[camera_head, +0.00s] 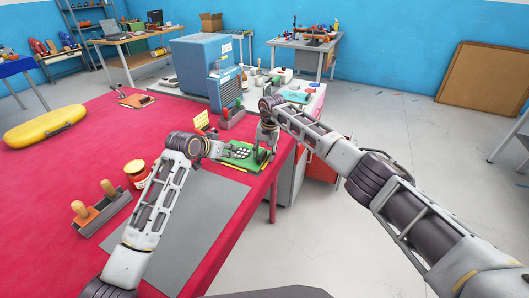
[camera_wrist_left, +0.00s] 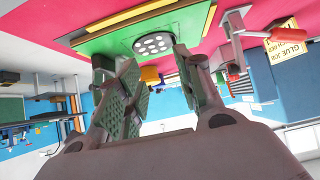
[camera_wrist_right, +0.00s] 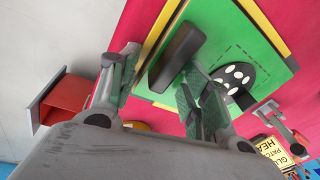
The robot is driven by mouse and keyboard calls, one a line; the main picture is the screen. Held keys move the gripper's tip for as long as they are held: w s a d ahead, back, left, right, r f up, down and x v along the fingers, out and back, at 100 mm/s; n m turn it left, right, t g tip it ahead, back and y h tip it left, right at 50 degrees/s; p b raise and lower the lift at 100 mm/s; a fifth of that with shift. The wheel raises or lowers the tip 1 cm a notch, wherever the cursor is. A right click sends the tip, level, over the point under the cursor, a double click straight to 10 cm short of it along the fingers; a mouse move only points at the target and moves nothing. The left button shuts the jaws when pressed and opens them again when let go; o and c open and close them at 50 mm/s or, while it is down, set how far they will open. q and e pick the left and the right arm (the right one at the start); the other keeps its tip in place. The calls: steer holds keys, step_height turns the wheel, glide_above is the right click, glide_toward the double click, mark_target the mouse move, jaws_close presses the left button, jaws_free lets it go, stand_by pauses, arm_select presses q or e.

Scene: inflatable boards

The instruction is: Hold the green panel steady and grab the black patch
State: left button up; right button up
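The green panel (camera_head: 240,161) lies on the red table near its right edge. It also shows in the left wrist view (camera_wrist_left: 105,42) and right wrist view (camera_wrist_right: 222,28). A dark disc with white spots (camera_wrist_right: 238,76) is on it, with a dashed outline around. A thick black slab, apparently the black patch (camera_wrist_right: 176,56), lies on the panel beside the disc. My right gripper (camera_wrist_right: 162,72) is open, its fingers either side of the slab with a visible gap. My left gripper (camera_wrist_left: 160,80) is open at the panel's edge, with nothing seen between its fingers.
A blue machine (camera_head: 209,67) stands behind the panel. A yellow glue sign (camera_wrist_right: 278,150) is near the panel. On the left are a holder with wooden-handled tools (camera_head: 100,208), a red jar (camera_head: 136,172) and a yellow inflatable board (camera_head: 44,127). A grey mat (camera_head: 190,225) lies in front.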

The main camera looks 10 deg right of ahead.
jaws_close()
steer(key=shift+s+f, duration=0.1)
steer(key=shift+f, duration=0.05)
